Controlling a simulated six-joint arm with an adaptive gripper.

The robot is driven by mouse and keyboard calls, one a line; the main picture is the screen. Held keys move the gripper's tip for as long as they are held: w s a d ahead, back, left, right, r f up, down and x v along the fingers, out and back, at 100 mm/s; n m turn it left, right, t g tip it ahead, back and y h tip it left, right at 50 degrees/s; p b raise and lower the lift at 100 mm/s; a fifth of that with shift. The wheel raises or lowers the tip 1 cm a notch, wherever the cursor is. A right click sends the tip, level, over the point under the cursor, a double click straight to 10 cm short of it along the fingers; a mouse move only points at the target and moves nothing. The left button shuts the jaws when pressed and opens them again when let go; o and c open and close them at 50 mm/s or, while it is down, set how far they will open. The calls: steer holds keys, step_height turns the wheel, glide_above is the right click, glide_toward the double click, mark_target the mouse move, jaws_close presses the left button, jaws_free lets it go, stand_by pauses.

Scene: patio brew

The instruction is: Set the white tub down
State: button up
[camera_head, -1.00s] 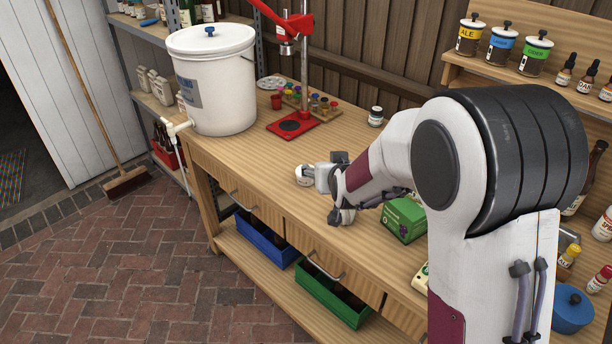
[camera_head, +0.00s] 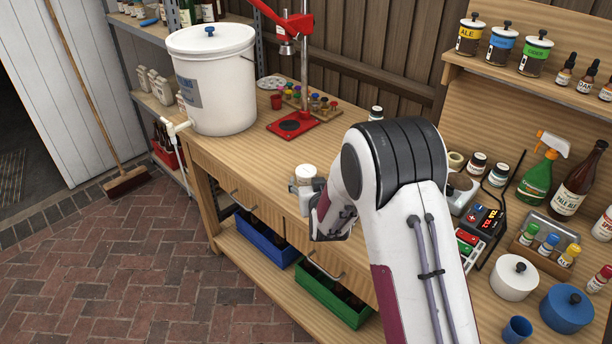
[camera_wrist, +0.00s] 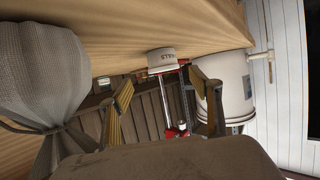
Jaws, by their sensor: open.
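The white tub (camera_head: 305,171), small with a pale lid, stands upright on the wooden bench near its front edge, left of my wrist. In the wrist view the white tub (camera_wrist: 161,58) shows dark lettering and appears with its base against the bench; that view is turned over. My gripper (camera_head: 304,187) is beside the tub in the head view, its fingers partly hidden by my arm. In the wrist view my gripper (camera_wrist: 162,100) is open, with a gap between the fingers and the tub beyond it.
A large white bucket (camera_head: 212,85) with a tap stands at the bench's left end. A red bottle capper (camera_head: 292,125) is behind the tub. A grey sack (camera_wrist: 42,70) is close to my gripper in the wrist view. Bottles and tools crowd the right; bare bench (camera_head: 235,150) lies left.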

mark_target(306, 172)
steer(key=shift+x, duration=1.25)
steer(key=shift+w, duration=0.1)
steer(key=shift+w+a+f, duration=0.15)
steer(key=shift+w+a, duration=0.1)
steer(key=shift+w, duration=0.4)
steer(key=shift+w+a+f, duration=0.15)
steer(key=shift+w+a, duration=0.1)
steer(key=shift+w, duration=0.35)
steer(key=shift+x, duration=1.2)
steer(key=c, duration=1.2)
steer(key=shift+r, duration=0.1)
